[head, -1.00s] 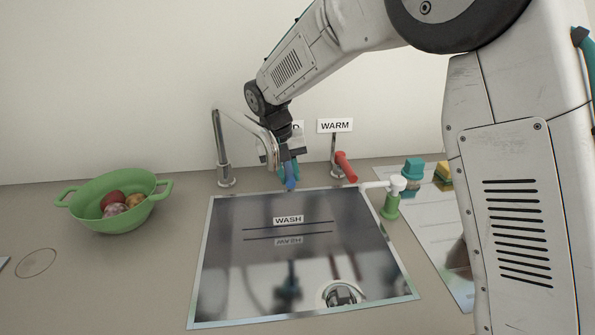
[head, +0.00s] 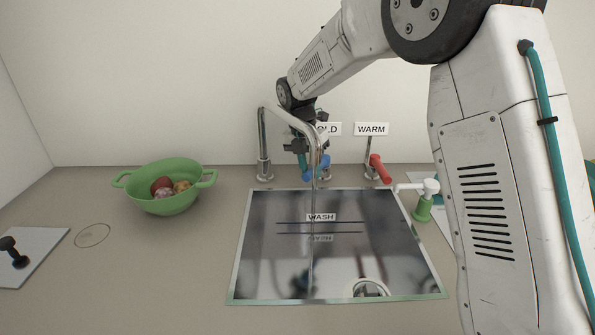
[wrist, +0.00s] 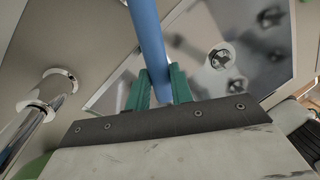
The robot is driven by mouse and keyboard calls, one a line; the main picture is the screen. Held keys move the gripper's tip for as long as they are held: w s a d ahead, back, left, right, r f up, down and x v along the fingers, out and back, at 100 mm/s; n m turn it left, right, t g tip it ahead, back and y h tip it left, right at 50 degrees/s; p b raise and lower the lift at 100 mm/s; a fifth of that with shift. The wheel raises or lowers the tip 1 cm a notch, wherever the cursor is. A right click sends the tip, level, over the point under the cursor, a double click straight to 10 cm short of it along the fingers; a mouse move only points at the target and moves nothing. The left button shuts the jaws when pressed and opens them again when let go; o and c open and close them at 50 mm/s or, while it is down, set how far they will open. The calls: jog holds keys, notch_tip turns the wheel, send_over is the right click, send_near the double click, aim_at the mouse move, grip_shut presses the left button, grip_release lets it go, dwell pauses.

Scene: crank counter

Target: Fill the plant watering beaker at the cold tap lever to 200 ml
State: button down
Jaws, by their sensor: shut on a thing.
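The blue cold tap lever (head: 325,164) stands at the back of the sink, partly hidden by the chrome spout (head: 318,150). My gripper (head: 303,160) is behind the spout at this lever. In the wrist view my green fingers (wrist: 160,87) are shut on the blue lever (wrist: 149,40). A thin vertical line that looks like water (head: 312,245) runs from the spout down into the sink. The COLD sign (head: 330,129) is partly covered by my gripper. I see no beaker in either view.
The sink (head: 270,250) is reflective, with a WASH label. Right of the spout are a red warm lever (head: 378,169) and a green-and-white dispenser (head: 424,200). A green colander (head: 165,200) holds several vegetables. A dark-handled object (head: 14,252) lies at far left. The left counter is mostly clear.

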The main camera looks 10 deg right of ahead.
dwell(0.3)
jog(key=c, duration=1.2)
grip_release()
jog(key=shift+c, duration=0.2)
